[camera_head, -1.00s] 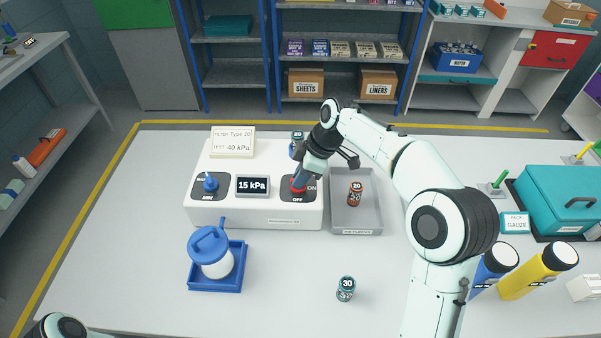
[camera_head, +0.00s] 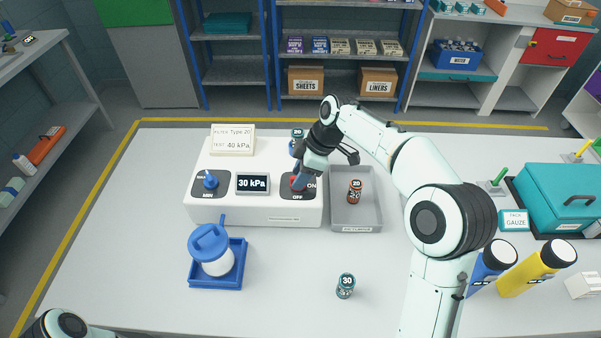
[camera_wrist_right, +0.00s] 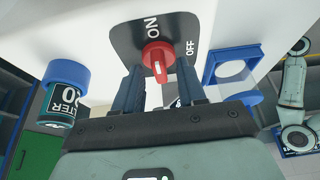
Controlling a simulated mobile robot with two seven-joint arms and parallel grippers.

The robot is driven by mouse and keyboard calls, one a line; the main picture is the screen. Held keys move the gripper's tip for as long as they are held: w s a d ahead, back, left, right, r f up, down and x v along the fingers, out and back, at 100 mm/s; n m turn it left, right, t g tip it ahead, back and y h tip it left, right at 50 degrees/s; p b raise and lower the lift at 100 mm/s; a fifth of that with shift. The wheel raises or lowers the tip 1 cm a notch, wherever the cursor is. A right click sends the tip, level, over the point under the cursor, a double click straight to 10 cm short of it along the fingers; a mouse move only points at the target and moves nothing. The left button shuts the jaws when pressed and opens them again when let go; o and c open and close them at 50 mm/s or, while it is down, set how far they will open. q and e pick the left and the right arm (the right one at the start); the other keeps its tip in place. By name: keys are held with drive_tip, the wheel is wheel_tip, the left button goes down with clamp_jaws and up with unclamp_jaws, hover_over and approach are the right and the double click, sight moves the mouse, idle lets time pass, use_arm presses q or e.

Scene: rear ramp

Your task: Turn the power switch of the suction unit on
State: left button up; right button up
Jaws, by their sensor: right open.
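The white suction unit (camera_head: 255,212) stands on the table with a blue MAX/MIN knob (camera_head: 210,181) and a display (camera_head: 252,184) reading 30 kPa. Its red power switch (camera_head: 298,183) sits on a dark plate marked ON and OFF, partly hidden by my right gripper (camera_head: 303,173). In the right wrist view the red switch (camera_wrist_right: 157,55) is just beyond and between the fingertips of the open right gripper (camera_wrist_right: 160,72). I cannot tell whether the fingers touch it. My left gripper is out of view; only part of that arm shows at lower left.
A card (camera_head: 233,140) behind the unit reads 40 kPa. A blue-lidded jar (camera_head: 212,250) stands in a blue holder in front. A grey tray (camera_head: 367,212) holds a red canister (camera_head: 355,191). A 30 canister (camera_head: 345,286) stands at front. The table's left side is clear.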

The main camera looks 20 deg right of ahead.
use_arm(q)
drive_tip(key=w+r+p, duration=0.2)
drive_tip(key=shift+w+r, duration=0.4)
use_arm(e)
drive_tip(key=v, duration=1.3)
drive_tip(key=shift+r, duration=0.25)
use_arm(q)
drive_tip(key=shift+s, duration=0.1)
